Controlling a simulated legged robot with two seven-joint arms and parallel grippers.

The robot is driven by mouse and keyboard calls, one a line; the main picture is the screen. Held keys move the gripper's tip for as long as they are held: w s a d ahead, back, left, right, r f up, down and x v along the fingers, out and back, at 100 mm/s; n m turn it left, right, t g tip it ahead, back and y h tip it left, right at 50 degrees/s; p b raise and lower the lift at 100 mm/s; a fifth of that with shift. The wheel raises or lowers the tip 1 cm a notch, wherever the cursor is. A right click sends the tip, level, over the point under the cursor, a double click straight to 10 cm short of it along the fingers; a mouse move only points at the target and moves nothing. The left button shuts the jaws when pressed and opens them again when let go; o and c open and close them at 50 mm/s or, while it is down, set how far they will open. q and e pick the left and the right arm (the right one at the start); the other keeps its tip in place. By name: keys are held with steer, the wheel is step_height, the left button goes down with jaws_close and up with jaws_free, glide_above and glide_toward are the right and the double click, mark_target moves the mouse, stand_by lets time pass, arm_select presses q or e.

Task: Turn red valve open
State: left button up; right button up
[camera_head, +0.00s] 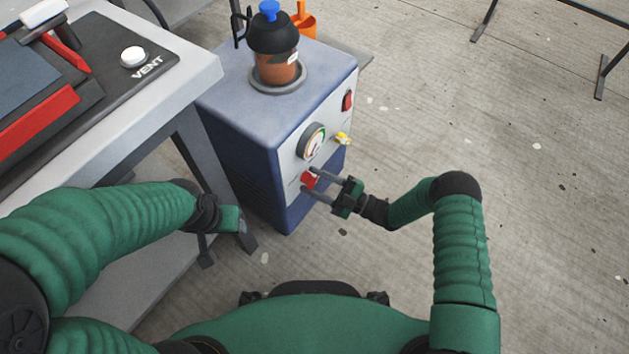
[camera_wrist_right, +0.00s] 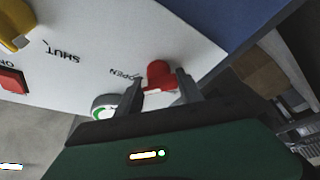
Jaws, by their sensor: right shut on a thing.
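The red valve (camera_head: 309,179) is on the light front panel of the blue cabinet, below the gauge. It also shows in the right wrist view (camera_wrist_right: 159,74), beside the printed word OPEN. My right gripper (camera_head: 308,181) reaches it from the right, with one finger on each side, shut on it. In the right wrist view the two fingertips (camera_wrist_right: 162,78) flank the red handle and partly hide it. My left gripper (camera_head: 228,218) hangs empty near the table leg, away from the valve; its fingers do not show clearly.
The blue cabinet (camera_head: 235,115) carries a dark-topped jar (camera_head: 275,50). A gauge (camera_head: 312,141), a yellow valve (camera_head: 343,138) and a red switch (camera_head: 348,100) are on its panel. The grey table (camera_head: 190,75) stands to the left.

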steer(key=shift+d+f, duration=0.15)
steer(key=shift+f, duration=0.05)
steer(key=o, duration=1.2)
steer(key=shift+o, duration=0.9)
steer(key=shift+r, duration=0.1)
steer(key=p+v, duration=0.3)
steer(key=v, duration=1.4)
steer(key=shift+p, duration=0.35)
